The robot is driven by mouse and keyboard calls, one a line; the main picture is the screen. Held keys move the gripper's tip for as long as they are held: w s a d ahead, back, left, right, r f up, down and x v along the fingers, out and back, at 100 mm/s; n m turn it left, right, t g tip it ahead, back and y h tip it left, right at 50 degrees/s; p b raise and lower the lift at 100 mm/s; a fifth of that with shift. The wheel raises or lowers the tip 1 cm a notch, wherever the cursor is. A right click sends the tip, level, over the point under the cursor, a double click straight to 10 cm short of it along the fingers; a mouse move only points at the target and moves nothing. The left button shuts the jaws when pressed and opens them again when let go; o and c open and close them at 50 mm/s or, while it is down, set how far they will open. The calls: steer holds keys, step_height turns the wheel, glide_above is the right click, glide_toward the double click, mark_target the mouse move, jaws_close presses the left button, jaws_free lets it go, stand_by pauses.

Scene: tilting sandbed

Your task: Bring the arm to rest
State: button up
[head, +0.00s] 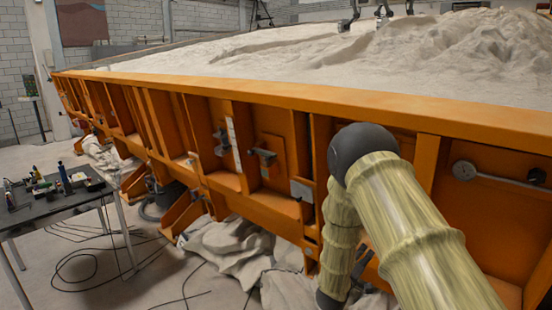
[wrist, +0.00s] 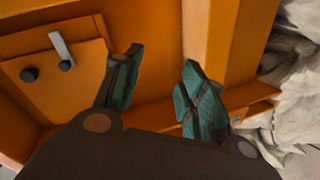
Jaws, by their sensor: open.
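My arm (head: 405,225) reaches in from the lower right of the head view, in front of the orange side of the sandbed (head: 265,88). It bends at a dark joint and its forearm hangs down beside the orange wall; the gripper itself cannot be made out there. In the wrist view my gripper (wrist: 158,82) is open, with its two teal fingers apart and nothing between them. Behind the fingers is the orange wall (wrist: 150,30). I cannot tell how far the fingertips are from it.
A dark table (head: 60,207) with small tools and bottles stands at the left. Crumpled grey sheeting (head: 235,250) lies under the sandbed, and black cables run over the floor (head: 125,262). Pale sand (head: 300,55) fills the bed. Ribs and brackets stick out from the wall.

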steer(key=s+a+f+m+g+y+b, duration=0.15)
steer(key=s+f+g+y, duration=0.5)
steer(key=s+f, duration=1.8)
steer(key=s+a+f+m+g+y, duration=0.1)
steer(key=s+a+g, duration=0.1)
steer(key=s, duration=0.8)
steer(key=s+a+f+m+g+y, duration=0.1)
steer(key=s+m+g+y, duration=0.1)
steer(key=s, duration=0.8)
steer(key=s+a+f+m+g+y, duration=0.1)
steer(key=s+a+g, duration=0.1)
steer(key=s, duration=0.8)
steer(key=shift+s+a+f+g, duration=0.25)
steer(key=shift+a+f+g, duration=0.1)
steer(key=shift+g, duration=0.2)
steer(key=shift+m, duration=0.25)
steer(key=shift+c, duration=0.2)
steer(key=shift+c, duration=0.4)
